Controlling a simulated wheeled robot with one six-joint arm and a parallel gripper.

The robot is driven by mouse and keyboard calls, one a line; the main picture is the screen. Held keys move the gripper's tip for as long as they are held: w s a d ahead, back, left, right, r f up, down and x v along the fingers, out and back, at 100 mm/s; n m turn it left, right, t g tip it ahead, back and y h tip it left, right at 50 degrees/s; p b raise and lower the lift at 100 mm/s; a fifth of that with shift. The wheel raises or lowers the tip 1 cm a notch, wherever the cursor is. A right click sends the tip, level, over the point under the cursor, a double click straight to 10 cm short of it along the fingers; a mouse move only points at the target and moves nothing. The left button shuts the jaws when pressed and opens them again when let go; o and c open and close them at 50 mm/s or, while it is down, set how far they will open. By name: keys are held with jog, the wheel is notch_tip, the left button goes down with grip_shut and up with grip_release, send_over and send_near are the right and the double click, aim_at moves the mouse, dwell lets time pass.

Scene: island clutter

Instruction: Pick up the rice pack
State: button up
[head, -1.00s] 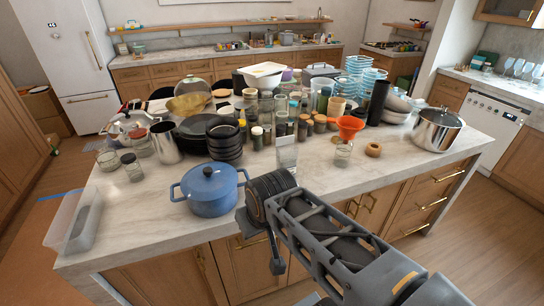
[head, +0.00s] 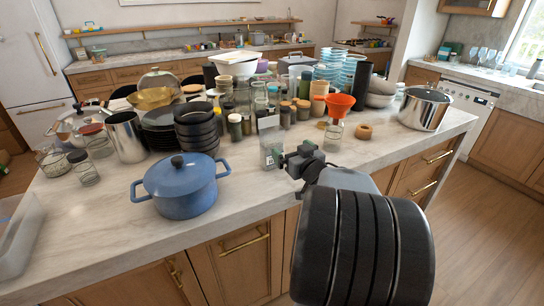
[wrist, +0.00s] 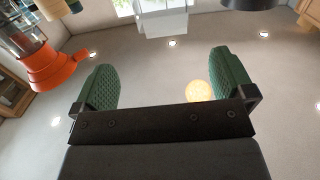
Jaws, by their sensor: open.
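A clear, upright pack with a pale top, which looks like the rice pack (head: 271,147), stands near the island's front edge. Its contents are hard to make out. My gripper (head: 287,160) is just right of it and close in the head view; I cannot tell if they touch there. In the wrist view my gripper (wrist: 160,66) has its two green pads wide apart with nothing between them. A translucent, pale shape that looks like the same pack (wrist: 160,20) is at the top centre, beyond the fingertips. The wrist picture is upside down.
An orange funnel (head: 341,103) on a jar is right of my gripper, also in the wrist view (wrist: 55,70). A blue pot (head: 180,187) stands left. Spice jars (head: 235,127) and black bowls (head: 197,128) crowd behind. The counter's front strip is mostly clear.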

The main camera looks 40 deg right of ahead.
aim_at(276, 135)
jog(key=w, duration=0.2)
jog(key=w+d, duration=0.1)
jog(key=w, duration=0.4)
jog(key=shift+w+d+f, duration=0.15)
jog(key=shift+w+f, duration=0.1)
jog(key=shift+w+d+r+p, duration=0.1)
jog(key=shift+w+d+p, duration=0.1)
jog(key=shift+w, duration=1.25)
jog(key=shift+w+d+r+p, duration=0.1)
jog(key=shift+w+d, duration=0.05)
jog(key=shift+w, duration=1.3)
jog(key=c, duration=1.3)
jog(key=shift+o, duration=0.2)
